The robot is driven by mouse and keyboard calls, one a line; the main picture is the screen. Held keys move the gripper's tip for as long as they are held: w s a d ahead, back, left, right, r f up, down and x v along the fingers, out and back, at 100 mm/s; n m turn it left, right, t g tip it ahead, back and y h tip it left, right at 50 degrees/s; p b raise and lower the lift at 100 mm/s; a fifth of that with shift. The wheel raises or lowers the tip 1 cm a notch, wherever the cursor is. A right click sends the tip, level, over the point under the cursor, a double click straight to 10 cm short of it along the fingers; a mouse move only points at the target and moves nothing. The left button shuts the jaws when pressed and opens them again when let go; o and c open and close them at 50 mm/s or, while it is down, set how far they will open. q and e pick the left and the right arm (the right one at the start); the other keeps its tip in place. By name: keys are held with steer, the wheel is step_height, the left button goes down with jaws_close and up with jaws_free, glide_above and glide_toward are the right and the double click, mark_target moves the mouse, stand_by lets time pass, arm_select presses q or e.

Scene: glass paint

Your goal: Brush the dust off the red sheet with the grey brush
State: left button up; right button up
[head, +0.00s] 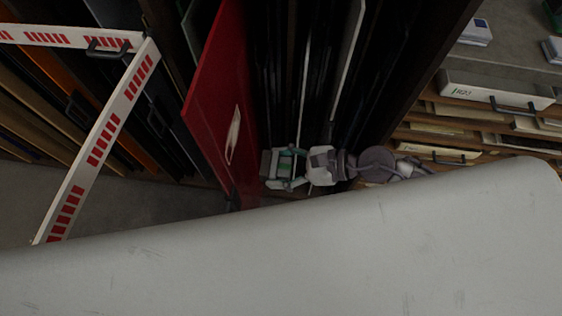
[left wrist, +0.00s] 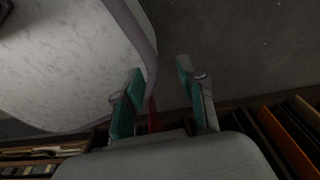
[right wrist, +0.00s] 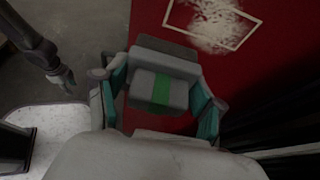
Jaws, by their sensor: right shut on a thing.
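The red sheet (head: 217,110) stands upright in the rack in the head view, seen at a steep angle. It fills much of the right wrist view (right wrist: 275,70). A pale dust patch (right wrist: 215,22) lies on it, partly inside a white outlined frame; it shows as a narrow pale shape in the head view (head: 233,135). My right gripper (head: 279,166) is shut on the grey brush (right wrist: 171,66), a grey block with a green band. The brush is in front of the sheet, below the dust; I cannot tell if it touches. My left gripper (left wrist: 158,92) is open and empty.
Red-and-white barrier strips (head: 95,150) cross the left side. Dark rack slots with upright panels (head: 90,85) flank the sheet. A drawer cabinet (head: 490,95) stands at the right. Bare floor (head: 120,205) shows at lower left.

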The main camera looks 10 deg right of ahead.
mark_target(271, 165)
steer(key=shift+w+a+r+p, duration=0.1)
steer(key=shift+a+r+p, duration=0.2)
steer(key=shift+a, duration=0.15)
steer(key=a, duration=0.1)
steer(key=a+p, duration=0.1)
steer(key=shift+w+a+f, duration=0.1)
steer(key=shift+w+a, duration=0.2)
steer(key=shift+w, duration=0.1)
arm_select(q)
steer(key=s+r, duration=0.1)
steer(key=r, duration=0.1)
steer(key=shift+s+a+r+p, duration=0.1)
steer(key=shift+s+r+p, duration=0.2)
steer(key=shift+s+p, duration=0.1)
arm_select(e)
steer(key=shift+x, duration=0.9)
arm_select(q)
steer(key=shift+w, duration=0.15)
arm_select(e)
steer(key=shift+r, duration=0.25)
arm_select(q)
steer(key=shift+r+p, duration=0.4)
steer(key=shift+r, duration=0.05)
arm_select(e)
steer(key=shift+w+a, duration=0.15)
steer(key=shift+a, duration=0.35)
steer(key=shift+w+a, duration=0.15)
steer(key=shift+a, duration=0.3)
arm_select(q)
steer(key=shift+f, duration=0.1)
